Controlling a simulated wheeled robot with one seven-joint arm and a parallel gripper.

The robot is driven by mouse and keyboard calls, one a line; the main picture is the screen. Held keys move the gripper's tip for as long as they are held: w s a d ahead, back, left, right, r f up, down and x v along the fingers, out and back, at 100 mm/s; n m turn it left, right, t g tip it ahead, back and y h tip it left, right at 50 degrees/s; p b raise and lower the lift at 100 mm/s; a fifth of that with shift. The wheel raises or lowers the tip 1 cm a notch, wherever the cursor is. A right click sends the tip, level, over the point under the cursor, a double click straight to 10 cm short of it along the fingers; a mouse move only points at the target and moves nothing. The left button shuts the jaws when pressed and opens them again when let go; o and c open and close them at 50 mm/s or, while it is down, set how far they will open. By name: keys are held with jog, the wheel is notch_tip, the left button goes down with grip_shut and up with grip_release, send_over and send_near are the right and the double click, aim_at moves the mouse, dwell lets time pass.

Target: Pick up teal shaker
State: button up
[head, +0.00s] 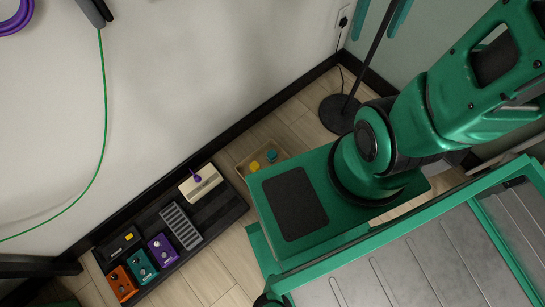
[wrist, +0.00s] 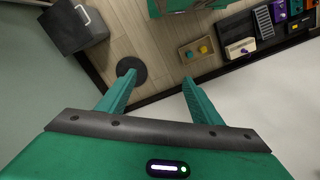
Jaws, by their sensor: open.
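The teal shaker (head: 271,155) stands in a shallow wooden tray (head: 243,172) on the floor, beside a yellow shaker (head: 255,166). In the wrist view the teal shaker (wrist: 189,54) is small, beyond my fingertips and near the right one, with the yellow shaker (wrist: 204,49) to its right in the tray (wrist: 183,60). My gripper (wrist: 158,79) is open and empty, well apart from the tray. Nothing covers the shaker in either view.
A black pedal board (head: 215,218) with several coloured pedals lies along the wall beside the tray. A round black stand base (head: 340,114) with a pole stands in the corner. A dark grey box (wrist: 80,30) shows at the wrist view's upper left. Wooden floor lies between.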

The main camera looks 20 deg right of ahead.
jog(key=w+f+n, duration=0.4)
jog(key=w+f, duration=0.3)
jog(key=w, duration=0.5)
jog(key=w+a+f+n, duration=0.3)
jog(key=w+f, duration=0.2)
jog(key=f, duration=0.4)
jog(key=w+a+f+n, duration=0.3)
jog(key=w+f+n, duration=0.15)
jog(key=f, duration=0.45)
jog(key=w+a+f+n, duration=0.2)
jog(key=w+f, duration=0.3)
jog(key=f, duration=0.5)
jog(key=n, duration=1.1)
send_near(272, 153)
jog(key=f, duration=0.4)
jog(key=shift+s+d+f, duration=0.15)
jog(key=shift+s+f, duration=0.05)
jog(key=shift+s, duration=0.15)
jog(key=shift+w+f, duration=0.2)
jog(key=shift+f, duration=2.9)
jog(key=c, duration=1.2)
